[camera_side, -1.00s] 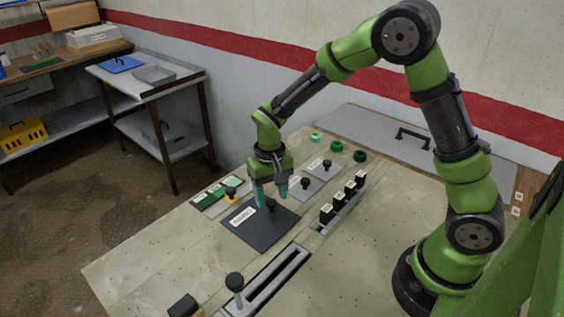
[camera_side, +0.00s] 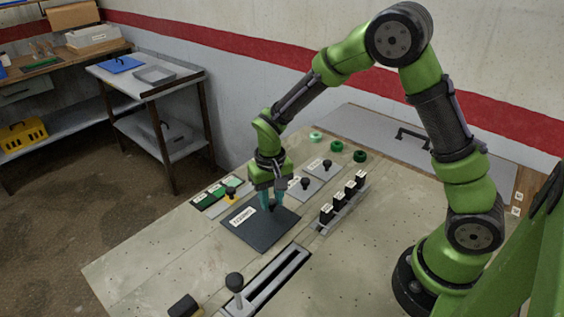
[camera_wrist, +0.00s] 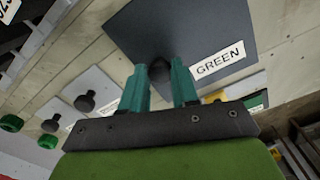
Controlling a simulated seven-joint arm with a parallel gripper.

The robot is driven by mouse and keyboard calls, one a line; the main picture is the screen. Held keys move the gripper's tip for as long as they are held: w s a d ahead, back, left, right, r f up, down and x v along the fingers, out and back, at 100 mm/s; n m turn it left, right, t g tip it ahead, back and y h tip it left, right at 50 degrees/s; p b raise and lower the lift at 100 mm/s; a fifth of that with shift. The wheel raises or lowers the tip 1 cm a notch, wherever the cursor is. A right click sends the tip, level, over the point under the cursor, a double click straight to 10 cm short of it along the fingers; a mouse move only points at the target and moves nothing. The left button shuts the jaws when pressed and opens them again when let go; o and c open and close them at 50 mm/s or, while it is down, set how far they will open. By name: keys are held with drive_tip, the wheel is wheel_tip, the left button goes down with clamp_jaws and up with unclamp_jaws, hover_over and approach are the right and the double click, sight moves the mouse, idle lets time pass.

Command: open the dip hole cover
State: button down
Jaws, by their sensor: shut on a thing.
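Two smaller grey plates with black knobs (camera_side: 305,183) (camera_side: 327,165) lie behind. A row of black labelled blocks (camera_side: 343,200) stands to the right. A slotted rail (camera_side: 268,282) with a knobbed lever (camera_side: 235,284) is in front. Green strips and a yellow-based knob (camera_side: 231,192) sit left.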

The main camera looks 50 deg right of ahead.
drive_tip(key=shift+a, duration=0.1)
drive_tip(key=a, duration=1.2)
drive_tip(key=c, duration=0.8)
unclamp_jaws()
drive_tip(key=shift+d, duration=0.1)
drive_tip(key=shift+c, duration=0.2)
wheel_tip(320, 180, up, 17)
drive_tip(key=shift+w, duration=0.1)
